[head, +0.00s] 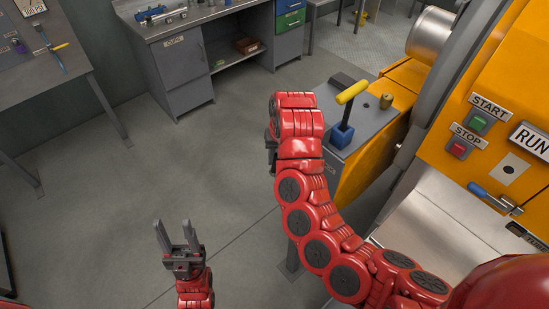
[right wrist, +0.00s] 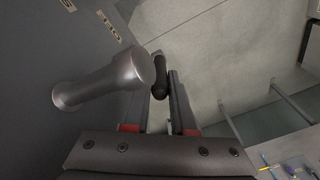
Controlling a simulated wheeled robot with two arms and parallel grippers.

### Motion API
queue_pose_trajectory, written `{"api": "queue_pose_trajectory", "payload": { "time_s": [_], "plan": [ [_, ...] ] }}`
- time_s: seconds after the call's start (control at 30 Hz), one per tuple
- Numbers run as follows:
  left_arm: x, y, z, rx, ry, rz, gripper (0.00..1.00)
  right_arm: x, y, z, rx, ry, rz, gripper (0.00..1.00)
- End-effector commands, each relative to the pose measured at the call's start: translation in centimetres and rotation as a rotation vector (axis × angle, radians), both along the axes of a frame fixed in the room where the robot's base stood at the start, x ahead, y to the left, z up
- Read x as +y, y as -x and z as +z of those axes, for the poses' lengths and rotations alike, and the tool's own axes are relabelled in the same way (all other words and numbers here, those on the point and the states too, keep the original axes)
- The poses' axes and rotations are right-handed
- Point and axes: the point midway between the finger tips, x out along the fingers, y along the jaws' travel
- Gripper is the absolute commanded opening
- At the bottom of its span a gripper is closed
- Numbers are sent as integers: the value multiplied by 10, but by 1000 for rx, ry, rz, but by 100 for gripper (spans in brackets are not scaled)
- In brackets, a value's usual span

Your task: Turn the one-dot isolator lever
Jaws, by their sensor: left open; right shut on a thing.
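In the right wrist view a round metal shaft (right wrist: 100,83) sticks out from a grey panel, with a black handle (right wrist: 160,72) at its end. This looks like an isolator lever; I cannot make out a dot mark on it. My right gripper (right wrist: 163,92) is shut on the black handle, one finger on each side. In the head view my red right arm hides the lever and most of that gripper beside the grey cabinet. My left gripper (head: 179,238) is open and empty, low over the floor at the lower left.
The grey cabinet top (head: 372,122) carries a yellow-handled lever (head: 351,93) on a blue base and a brass knob (head: 386,100). The orange machine with a green START button (head: 478,122) stands at the right. A workbench (head: 190,35) is at the back.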

Motion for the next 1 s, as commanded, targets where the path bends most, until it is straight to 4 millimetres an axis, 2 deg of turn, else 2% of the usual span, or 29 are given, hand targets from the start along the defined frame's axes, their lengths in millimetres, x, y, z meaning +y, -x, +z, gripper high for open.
{"api": "queue_pose_trajectory", "payload": {
  "time_s": [0.13, 0.6, 0.63, 0.8, 1.0],
  "plan": [
    [0, 0, -5, 0, 0, 0, 50, 0, 2, 1, -50, -36, 1, 0],
    [0, 0, -6, 0, 0, 0, 50, -5, 6, -1, -61, -46, -3, 0],
    [0, 0, -6, 0, 0, 0, 50, -5, 7, -1, -60, -46, -3, 25],
    [0, 0, -6, 0, 0, 0, 50, -5, 7, -1, -59, -44, -3, 53],
    [0, 0, -6, 0, 0, 0, 50, -5, 7, -1, -59, -44, -4, 53]
  ]
}}
